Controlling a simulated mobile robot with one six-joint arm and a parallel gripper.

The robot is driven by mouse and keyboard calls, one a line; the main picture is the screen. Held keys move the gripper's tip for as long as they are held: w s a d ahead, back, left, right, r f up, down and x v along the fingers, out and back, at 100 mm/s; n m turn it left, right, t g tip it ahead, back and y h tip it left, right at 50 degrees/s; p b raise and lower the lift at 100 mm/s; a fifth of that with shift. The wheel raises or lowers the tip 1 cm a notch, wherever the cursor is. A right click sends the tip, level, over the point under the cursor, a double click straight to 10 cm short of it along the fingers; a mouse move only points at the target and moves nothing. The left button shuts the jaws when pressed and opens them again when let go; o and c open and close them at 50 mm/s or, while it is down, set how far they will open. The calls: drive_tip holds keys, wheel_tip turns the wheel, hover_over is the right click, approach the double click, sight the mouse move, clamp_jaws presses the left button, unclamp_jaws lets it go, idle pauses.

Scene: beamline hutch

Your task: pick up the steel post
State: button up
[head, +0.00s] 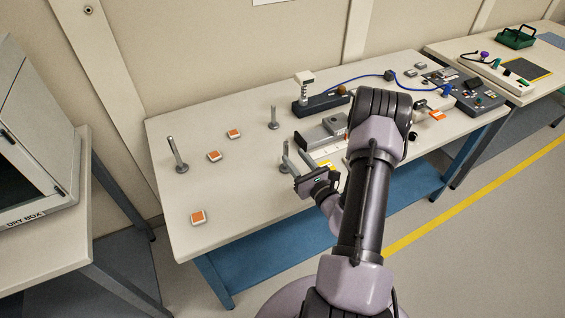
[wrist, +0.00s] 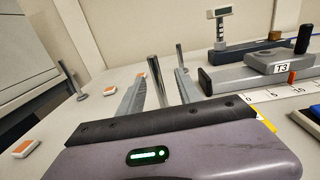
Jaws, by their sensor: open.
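Three upright steel posts on round bases stand on the bench: one at the left (head: 178,156), one at the back (head: 273,118) and one at my gripper (head: 285,152). My gripper (head: 291,167) is open, low over the bench's front part. In the wrist view, the near post (wrist: 157,82) shows between the two fingers (wrist: 160,92), with gaps on both sides; its base is hidden behind the gripper body. Contact is not visible. The back post (wrist: 179,56) shows behind the right finger, and the left post (wrist: 78,78) stands farther left.
Orange-and-white tiles (head: 215,156) lie on the bench's left part. A dry box (head: 40,130) stands left.

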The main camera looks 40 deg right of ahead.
drive_tip(key=shift+w+d, duration=0.25)
drive_tip(key=shift+w, duration=1)
drive_tip(key=w, duration=0.2)
drive_tip(key=w+b, duration=0.1)
drive_tip(key=w, duration=0.2)
drive_tip(key=shift+w+d+r+b, duration=0.2)
drive_tip(key=shift+w+r+b, duration=0.05)
drive_tip(key=shift+w+b, duration=0.1)
clamp_jaws()
